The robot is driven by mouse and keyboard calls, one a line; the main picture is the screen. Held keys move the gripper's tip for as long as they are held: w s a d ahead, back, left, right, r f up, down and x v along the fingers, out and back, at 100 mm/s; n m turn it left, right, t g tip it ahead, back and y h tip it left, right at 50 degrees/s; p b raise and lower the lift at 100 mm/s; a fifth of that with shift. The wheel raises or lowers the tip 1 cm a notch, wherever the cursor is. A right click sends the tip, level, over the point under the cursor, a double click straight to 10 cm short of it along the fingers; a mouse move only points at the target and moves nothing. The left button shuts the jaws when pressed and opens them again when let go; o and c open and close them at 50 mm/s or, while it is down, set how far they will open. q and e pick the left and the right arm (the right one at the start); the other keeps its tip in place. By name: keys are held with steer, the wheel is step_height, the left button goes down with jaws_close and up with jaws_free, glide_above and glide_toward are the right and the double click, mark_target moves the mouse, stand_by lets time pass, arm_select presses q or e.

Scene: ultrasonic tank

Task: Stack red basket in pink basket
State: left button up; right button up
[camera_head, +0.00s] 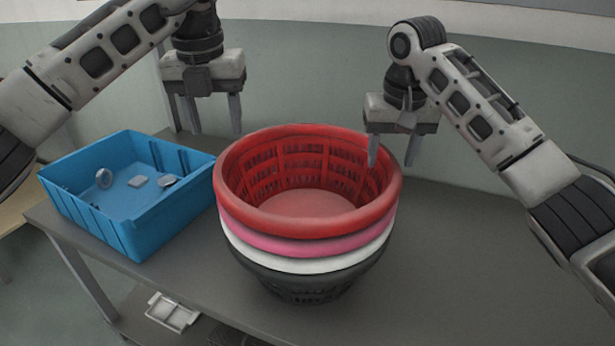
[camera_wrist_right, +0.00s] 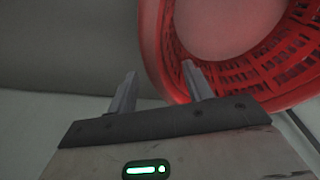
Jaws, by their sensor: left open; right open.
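The red basket (camera_head: 300,222) sits nested on top of the pink basket (camera_head: 300,243) on the table, and its open mouth faces up. The pink basket shows only as a rim band below the red rim. My left gripper (camera_head: 215,115) is open and empty, above and behind the left side of the stack. My right gripper (camera_head: 392,150) is open and empty, by the right rim of the red basket. In the right wrist view the red basket (camera_wrist_right: 285,75) is beyond the open fingers of my right gripper (camera_wrist_right: 160,90); I cannot tell whether they touch it.
A white basket (camera_head: 310,264) and a dark basket (camera_head: 310,287) are under the pink one. A blue bin (camera_head: 125,235) with several small pale objects stands left of the stack. The grey table (camera_head: 460,260) is clear to the right. A wall is behind.

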steer(key=shift+r, duration=0.25)
arm_select(q)
steer(key=r, duration=0.5)
steer(key=shift+s, duration=0.4)
arm_select(e)
step_height(320, 180, up, 11)
steer(key=s, duration=0.1)
steer(key=shift+s+r, duration=0.2)
steer(key=shift+s, duration=0.2)
steer(key=shift+r, duration=0.1)
